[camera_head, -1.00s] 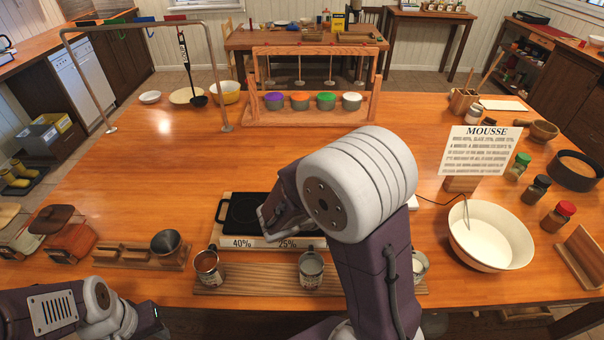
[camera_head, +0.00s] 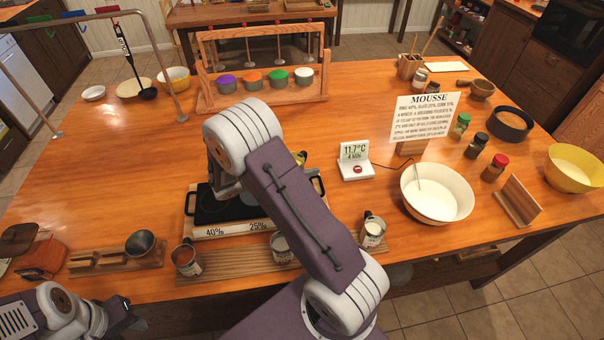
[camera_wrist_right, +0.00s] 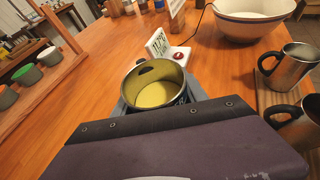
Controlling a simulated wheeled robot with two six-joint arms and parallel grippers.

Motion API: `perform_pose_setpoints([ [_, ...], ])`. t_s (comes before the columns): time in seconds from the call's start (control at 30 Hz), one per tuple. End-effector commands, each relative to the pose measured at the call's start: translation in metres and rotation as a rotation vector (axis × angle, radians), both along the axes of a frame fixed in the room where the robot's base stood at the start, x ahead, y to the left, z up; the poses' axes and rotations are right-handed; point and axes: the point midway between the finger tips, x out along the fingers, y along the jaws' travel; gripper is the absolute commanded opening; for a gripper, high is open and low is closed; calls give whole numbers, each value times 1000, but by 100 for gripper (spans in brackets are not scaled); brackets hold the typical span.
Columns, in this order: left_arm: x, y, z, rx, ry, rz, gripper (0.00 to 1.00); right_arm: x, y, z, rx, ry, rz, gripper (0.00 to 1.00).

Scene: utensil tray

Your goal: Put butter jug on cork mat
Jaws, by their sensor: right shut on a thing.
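The butter jug (camera_wrist_right: 155,88) is a metal jug with yellow liquid inside, roughly upright in the right wrist view. My right gripper (camera_wrist_right: 155,106) is shut on it. In the head view only a small yellowish part of the jug (camera_head: 300,158) shows past my right arm, near the hob's far right corner; the right fingers are hidden there. A flat pale tan disc (camera_head: 128,89) lies at the back left beside the ladle; it may be the cork mat, but I cannot be sure. My left gripper (camera_head: 128,318) is at the bottom left, its fingers unclear.
The dark hob (camera_head: 205,208) is below my right arm. Metal jugs stand on the board (camera_head: 240,270) in front. A thermometer display (camera_head: 356,162) and a white bowl (camera_head: 437,195) are to the right. A rack (camera_head: 262,97) stands behind. The left-middle table is clear.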

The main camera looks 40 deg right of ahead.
Motion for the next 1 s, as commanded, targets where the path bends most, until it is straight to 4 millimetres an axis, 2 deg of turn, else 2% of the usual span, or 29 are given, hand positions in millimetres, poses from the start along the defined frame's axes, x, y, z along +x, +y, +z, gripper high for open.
perform_pose_setpoints([
  [0.17,0,0,1,0,0,0,36,3,1,-6,-1,2,0,0],
  [0.3,0,0,3,0,0,0,36,2,1,-32,0,6,0,0],
  [0.4,0,0,3,0,0,0,36,3,1,-41,-1,2,1,0],
  [0.77,0,0,-1,0,0,0,36,3,1,-47,0,0,1,0],
  [0.8,0,0,0,0,0,0,36,3,1,-45,0,0,1,61],
  [0.83,0,0,1,0,0,0,36,3,1,-45,0,0,0,69],
  [0.87,0,0,1,0,0,0,36,3,1,-45,0,0,1,72],
  [1.0,0,0,1,0,0,0,36,3,1,-45,0,0,0,72],
])
